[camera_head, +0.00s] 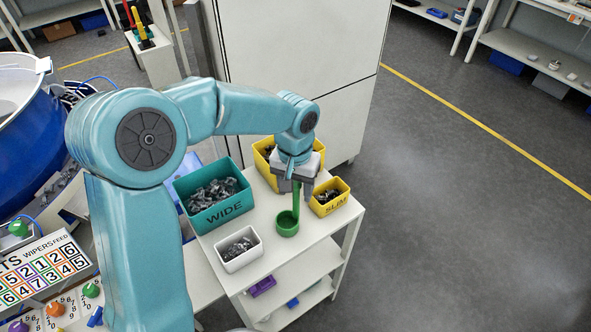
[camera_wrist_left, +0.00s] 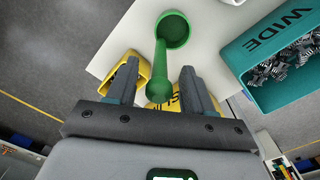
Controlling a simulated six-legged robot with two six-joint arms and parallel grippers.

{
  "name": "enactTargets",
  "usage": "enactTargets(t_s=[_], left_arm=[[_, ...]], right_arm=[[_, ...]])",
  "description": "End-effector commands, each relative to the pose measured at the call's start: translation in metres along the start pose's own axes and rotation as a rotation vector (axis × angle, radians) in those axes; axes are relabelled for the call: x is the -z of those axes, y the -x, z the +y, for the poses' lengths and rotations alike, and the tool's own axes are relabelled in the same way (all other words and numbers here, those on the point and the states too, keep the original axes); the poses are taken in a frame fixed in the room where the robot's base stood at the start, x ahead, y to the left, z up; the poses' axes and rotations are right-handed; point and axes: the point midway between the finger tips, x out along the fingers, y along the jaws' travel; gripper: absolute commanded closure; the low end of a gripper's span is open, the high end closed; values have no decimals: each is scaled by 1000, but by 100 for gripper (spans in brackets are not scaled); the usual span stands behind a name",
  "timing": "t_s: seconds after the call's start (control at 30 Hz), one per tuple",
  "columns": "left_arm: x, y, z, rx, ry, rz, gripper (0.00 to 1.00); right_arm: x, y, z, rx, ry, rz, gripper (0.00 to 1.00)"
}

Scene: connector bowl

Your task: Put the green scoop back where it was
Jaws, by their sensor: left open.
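The green scoop (camera_head: 287,223) is at the front of the white cart top, its round cup low and its handle rising toward my left gripper. My left gripper (camera_head: 296,190) points down over the cart, open, with its fingers on either side of the handle. In the left wrist view the scoop's cup (camera_wrist_left: 173,30) lies beyond the fingertips, and its handle runs back between the open fingers (camera_wrist_left: 159,70) with gaps on both sides. I cannot tell whether the cup touches the cart top. My right gripper is out of view.
A pale cabinet (camera_head: 290,60) stands behind the cart. Open floor lies right.

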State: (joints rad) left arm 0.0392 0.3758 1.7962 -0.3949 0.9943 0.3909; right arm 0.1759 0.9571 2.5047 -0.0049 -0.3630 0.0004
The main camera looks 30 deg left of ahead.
Motion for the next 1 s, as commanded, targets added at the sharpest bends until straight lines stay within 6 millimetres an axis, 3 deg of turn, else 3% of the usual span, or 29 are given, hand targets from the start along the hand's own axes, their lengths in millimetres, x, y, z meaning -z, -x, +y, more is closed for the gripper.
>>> enactTargets(t_s=[0.2,0.4,0.6,1.0], left_arm=[[1,54,1,-2,-1,6,48],[0,89,0,-1,-1,4,48],[0,102,0,-1,-2,1,48],[0,102,0,-1,-2,1,48]], right_arm=[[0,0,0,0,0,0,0],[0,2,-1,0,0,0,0],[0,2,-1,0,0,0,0],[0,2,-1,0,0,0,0]])
